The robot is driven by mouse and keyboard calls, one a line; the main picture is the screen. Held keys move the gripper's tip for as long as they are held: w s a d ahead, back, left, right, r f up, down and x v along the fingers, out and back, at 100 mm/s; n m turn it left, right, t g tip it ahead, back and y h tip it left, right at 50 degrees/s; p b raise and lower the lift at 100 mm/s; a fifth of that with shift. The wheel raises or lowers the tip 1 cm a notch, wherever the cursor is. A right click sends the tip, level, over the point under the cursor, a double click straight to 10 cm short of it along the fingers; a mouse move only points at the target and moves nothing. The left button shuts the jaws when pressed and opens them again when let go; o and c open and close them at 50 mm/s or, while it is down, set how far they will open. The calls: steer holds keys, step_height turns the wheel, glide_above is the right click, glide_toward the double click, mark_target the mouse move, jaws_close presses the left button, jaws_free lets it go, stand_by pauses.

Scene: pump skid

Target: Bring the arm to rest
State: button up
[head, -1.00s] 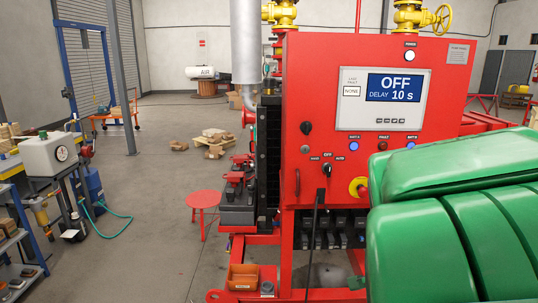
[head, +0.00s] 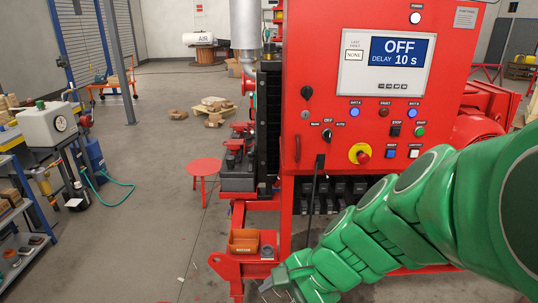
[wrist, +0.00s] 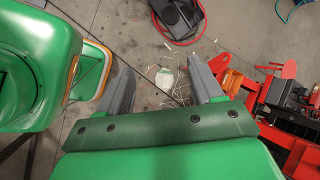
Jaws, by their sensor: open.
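My green arm (head: 400,215) reaches from the right edge down to the lower middle of the head view, in front of the lower part of the red pump skid. My gripper (head: 274,290) is at the bottom edge there, low and beside the skid's base. In the wrist view my gripper (wrist: 160,65) has two grey fingers spread apart with nothing between them. It is open and empty, over the concrete floor. A pale round thing (wrist: 165,78) and thin scattered bits lie on the floor beyond the fingers.
The red control panel (head: 350,110) reads OFF, delay 10 s. An orange tray (head: 244,240) sits on the skid frame near my gripper. A red stool (head: 203,168) and a bench with a white tank (head: 47,125) stand left. The floor between is mostly clear.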

steer(key=s+d+n+g+h, duration=0.3)
steer(key=s+d+n+h, duration=0.3)
steer(key=s+d+n, duration=0.4)
steer(key=d, duration=0.3)
steer(key=shift+s+f+n, duration=0.15)
steer(key=shift+s+n, duration=0.2)
steer(key=shift+n, duration=0.05)
